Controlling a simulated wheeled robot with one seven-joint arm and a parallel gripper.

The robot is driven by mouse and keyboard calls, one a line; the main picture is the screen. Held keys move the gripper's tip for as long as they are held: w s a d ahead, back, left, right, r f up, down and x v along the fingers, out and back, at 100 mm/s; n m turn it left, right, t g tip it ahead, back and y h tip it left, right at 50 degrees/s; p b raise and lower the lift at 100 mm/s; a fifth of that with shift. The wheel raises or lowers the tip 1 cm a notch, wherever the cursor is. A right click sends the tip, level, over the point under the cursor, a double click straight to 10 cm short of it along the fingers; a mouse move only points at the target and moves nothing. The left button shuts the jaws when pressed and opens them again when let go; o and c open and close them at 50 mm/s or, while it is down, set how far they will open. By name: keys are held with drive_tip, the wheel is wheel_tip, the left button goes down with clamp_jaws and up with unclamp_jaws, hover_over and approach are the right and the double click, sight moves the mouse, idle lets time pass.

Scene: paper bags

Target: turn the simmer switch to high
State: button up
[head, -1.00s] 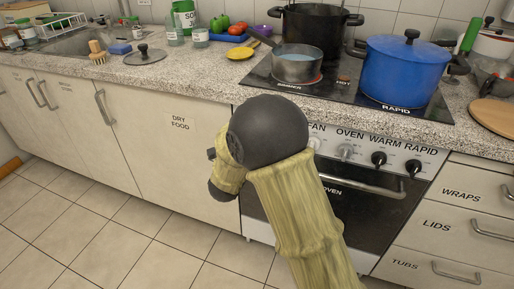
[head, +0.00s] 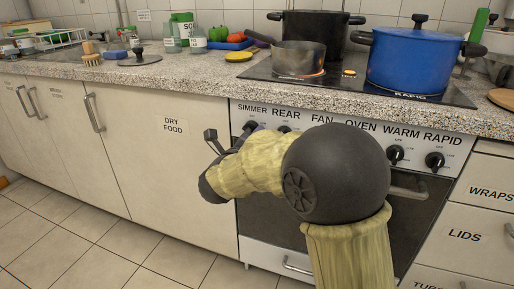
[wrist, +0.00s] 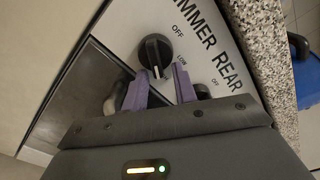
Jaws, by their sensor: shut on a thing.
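The simmer switch is a dark round knob (wrist: 155,50) with a white mark, under the "SIMMER" label on the oven's control panel. It also shows in the head view (head: 250,126), partly covered. In the wrist view its mark points down the picture, turned past "LOW" and away from "OFF". No "HIGH" label is visible there; a finger covers part of the panel. My gripper (wrist: 160,82) has its purple fingers on either side of the knob and is shut on it. In the head view my gripper (head: 241,137) is at the panel's left end.
The rear knob (wrist: 203,92) sits close beside my right finger. A steel saucepan (head: 298,58) stands on a glowing burner, with a black pot (head: 316,25) behind and a blue pot (head: 402,62) to the right. The oven handle (head: 408,193) projects below the panel.

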drive_tip(key=shift+a+r, duration=0.25)
drive_tip(key=shift+a, duration=0.2)
drive_tip(key=o, duration=1)
drive_tip(key=shift+c, duration=0.2)
drive_tip(key=shift+o, duration=0.4)
drive_tip(key=shift+d+f, duration=0.15)
drive_tip(key=p+v, duration=0.3)
drive_tip(key=v, duration=1.4)
drive_tip(key=shift+s, duration=0.15)
drive_tip(key=shift+p, duration=0.3)
